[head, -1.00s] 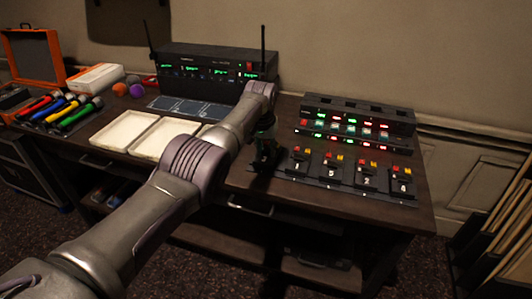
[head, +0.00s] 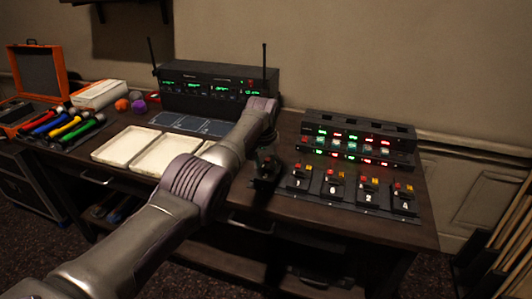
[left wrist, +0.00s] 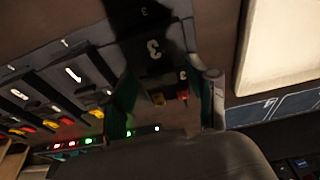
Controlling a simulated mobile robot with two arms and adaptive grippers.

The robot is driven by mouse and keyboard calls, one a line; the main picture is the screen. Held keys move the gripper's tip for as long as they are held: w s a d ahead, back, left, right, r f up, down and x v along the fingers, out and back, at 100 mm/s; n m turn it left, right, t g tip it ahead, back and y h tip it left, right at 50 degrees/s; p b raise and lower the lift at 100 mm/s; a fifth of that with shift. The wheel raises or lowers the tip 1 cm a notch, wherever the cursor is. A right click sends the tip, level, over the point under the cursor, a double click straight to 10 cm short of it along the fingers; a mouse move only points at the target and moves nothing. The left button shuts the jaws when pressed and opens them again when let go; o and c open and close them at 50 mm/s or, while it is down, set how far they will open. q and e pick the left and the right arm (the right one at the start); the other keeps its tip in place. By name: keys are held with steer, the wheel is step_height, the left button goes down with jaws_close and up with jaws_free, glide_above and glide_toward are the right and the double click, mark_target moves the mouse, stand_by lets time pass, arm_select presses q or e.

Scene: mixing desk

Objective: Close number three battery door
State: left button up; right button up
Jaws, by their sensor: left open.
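The black battery door marked 3 (left wrist: 152,48) is in the upper middle of the left wrist view, with smaller 3 labels above and beside it. I cannot tell how far it is open. My left gripper (left wrist: 167,100) is open, its two green-sided fingers either side of the yellow and red buttons below that label. In the head view my left gripper (head: 265,172) hangs at the left end of the battery row and hides the number three slot. The door marked 1 (left wrist: 73,75) is beside it. My right gripper is in neither view.
The charger rack (head: 358,145) with green and red lights stands behind the row of doors. White trays (head: 125,144) lie left of my arm, with a radio unit (head: 212,90) behind. Coloured torches (head: 62,125) and an orange case (head: 38,72) are at far left.

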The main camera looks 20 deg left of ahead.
mark_target(265, 178)
arm_select(q)
steer(key=v, duration=1.1)
steer(key=shift+r, duration=0.2)
steer(key=shift+a, duration=0.1)
